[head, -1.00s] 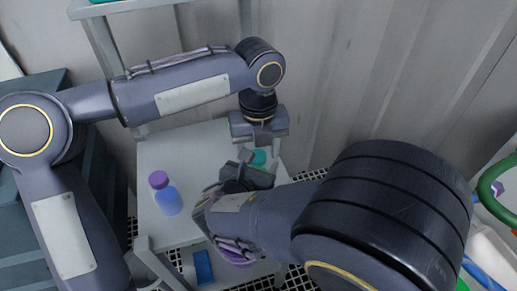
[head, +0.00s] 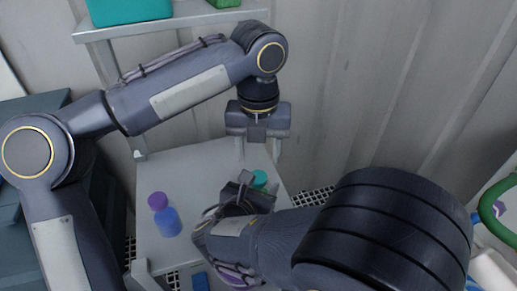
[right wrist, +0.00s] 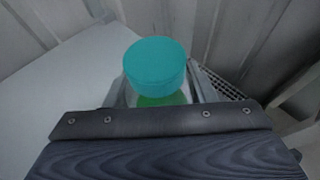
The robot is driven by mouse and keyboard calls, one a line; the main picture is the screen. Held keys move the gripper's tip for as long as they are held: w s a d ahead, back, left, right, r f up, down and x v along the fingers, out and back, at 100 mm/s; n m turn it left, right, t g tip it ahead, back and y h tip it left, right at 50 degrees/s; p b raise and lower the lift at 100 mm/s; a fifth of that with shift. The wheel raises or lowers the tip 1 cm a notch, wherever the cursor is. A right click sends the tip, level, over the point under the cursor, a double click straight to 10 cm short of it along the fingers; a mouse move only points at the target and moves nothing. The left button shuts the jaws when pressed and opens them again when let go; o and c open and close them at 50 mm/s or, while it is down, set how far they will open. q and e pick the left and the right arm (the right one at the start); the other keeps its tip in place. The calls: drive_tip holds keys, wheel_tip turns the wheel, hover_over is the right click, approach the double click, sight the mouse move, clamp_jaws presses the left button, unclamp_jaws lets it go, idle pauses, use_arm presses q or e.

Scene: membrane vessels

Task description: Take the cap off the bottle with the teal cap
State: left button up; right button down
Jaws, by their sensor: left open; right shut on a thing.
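The teal cap (head: 260,179) shows just beyond my right gripper in the head view. In the right wrist view the teal cap (right wrist: 155,65) sits on top of the bottle, whose green part (right wrist: 163,100) shows below it. The rest of the bottle is hidden behind my gripper. My right gripper (head: 246,187) is shut on the bottle, below the cap. My left gripper (head: 257,140) is open and empty, pointing down above the cap and clear of it.
A blue bottle with a purple cap (head: 165,214) stands on the grey table (head: 195,165), left of my right gripper. A blue object (head: 200,281) lies near the front. A shelf (head: 180,22) with a teal box (head: 128,10) is at the back. A corrugated wall closes the rear.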

sight(258, 176)
use_arm(q)
wheel_tip(258, 176, down, 6)
drive_tip(key=shift+f, duration=0.25)
drive_tip(key=c, duration=1)
drive_tip(key=n, duration=0.3)
drive_tip(key=o, duration=1.1)
